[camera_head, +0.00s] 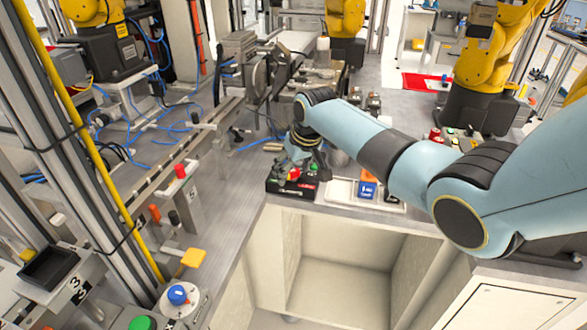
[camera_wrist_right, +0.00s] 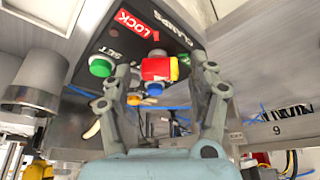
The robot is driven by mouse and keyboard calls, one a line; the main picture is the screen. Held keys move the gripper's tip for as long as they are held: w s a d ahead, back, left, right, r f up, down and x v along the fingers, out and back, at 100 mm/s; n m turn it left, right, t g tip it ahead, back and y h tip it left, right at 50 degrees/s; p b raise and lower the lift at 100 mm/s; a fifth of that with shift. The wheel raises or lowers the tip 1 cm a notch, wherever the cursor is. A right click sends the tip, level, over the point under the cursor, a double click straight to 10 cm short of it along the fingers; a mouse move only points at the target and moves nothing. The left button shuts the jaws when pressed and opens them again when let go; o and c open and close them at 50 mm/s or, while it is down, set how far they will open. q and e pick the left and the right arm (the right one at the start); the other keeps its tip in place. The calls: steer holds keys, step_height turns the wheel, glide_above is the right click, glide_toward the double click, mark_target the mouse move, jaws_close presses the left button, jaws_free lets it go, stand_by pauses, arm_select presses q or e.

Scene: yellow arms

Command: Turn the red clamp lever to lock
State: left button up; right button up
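The red clamp lever (camera_wrist_right: 159,68), with a yellow patch on its side, sits on a black control panel (camera_wrist_right: 104,40) marked CLAMPS, LOCK and SET. In the head view the red lever (camera_head: 293,174) is on the small black box (camera_head: 280,187) at the front edge of the bench. My right gripper (camera_wrist_right: 163,66) is open, with one finger on each side of the lever. I see gaps between the lever and both fingers; the depth is hard to judge. My left gripper is not in view.
A green button (camera_wrist_right: 102,66) and a blue button (camera_wrist_right: 154,88) are close to the lever. In the head view a white tray (camera_head: 340,191) with a blue block (camera_head: 367,190) stands right of the box. An open cabinet (camera_head: 335,270) lies below.

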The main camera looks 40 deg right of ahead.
steer(key=c, duration=1.1)
